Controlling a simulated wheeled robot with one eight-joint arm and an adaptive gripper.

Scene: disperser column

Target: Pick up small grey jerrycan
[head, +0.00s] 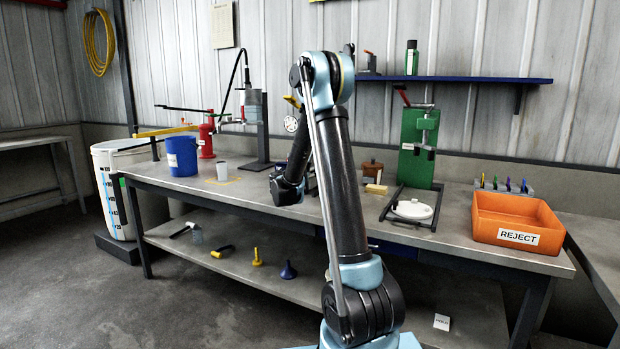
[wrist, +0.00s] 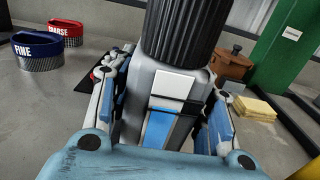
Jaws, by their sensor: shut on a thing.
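The small grey jerrycan (wrist: 143,108) fills the middle of the wrist view. It has a grey body, a large black ribbed cap and a blue, white and black label. My gripper (wrist: 168,105) is shut on it, with one blue-padded finger on each side of the body. Its base is hidden behind the gripper, so I cannot tell whether it touches the bench. In the head view my arm reaches over the bench (head: 255,196), and the gripper and jerrycan are mostly hidden behind it.
In the wrist view, blue FINE (wrist: 38,50) and red COARSE (wrist: 66,32) cups stand left. A brown container (wrist: 231,66) and yellow block (wrist: 248,107) are right. The head view shows a green stand (head: 419,150), orange REJECT bin (head: 517,220) and shelf (head: 455,79).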

